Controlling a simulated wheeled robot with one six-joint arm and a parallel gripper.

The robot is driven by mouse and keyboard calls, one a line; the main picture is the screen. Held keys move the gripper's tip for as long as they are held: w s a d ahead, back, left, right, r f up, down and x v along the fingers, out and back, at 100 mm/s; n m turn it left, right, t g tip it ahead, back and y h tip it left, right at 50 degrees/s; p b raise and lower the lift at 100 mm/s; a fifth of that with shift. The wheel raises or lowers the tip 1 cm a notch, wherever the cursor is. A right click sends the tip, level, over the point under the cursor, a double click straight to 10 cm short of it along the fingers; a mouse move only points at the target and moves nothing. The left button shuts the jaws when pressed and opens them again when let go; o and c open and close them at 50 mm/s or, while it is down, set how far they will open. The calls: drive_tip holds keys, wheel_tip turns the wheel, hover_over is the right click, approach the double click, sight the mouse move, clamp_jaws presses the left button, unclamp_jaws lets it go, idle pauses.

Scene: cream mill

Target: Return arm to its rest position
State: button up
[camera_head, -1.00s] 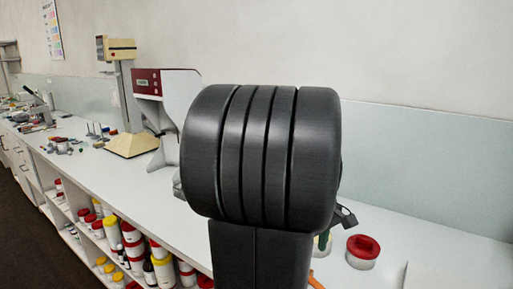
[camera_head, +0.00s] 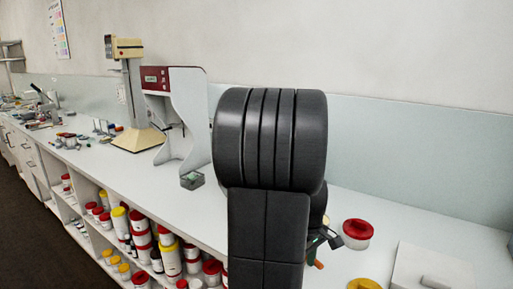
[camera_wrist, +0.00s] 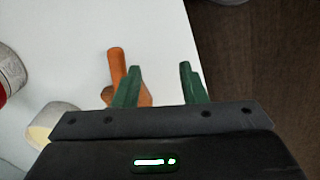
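My arm's dark, ribbed joint rises in the middle of the head view and hides part of the counter. My gripper (camera_wrist: 159,68) shows in the wrist view with its two green fingers well apart and nothing clearly between them. In the head view only a small part of it shows, low behind the arm. An orange, handle-like thing (camera_wrist: 117,68) lies just beyond and beside the left finger in the wrist view. I cannot tell whether they touch.
The white counter (camera_head: 90,155) runs along the wall. A red-lidded jar (camera_head: 357,234), a yellow lid (camera_head: 365,284) and a white box (camera_head: 430,270) are right of my arm.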

wheel_tip(320, 180, down, 3)
drive_tip(key=shift+f, duration=0.15)
wheel_tip(320, 180, up, 8)
drive_tip(key=shift+w+d, duration=0.15)
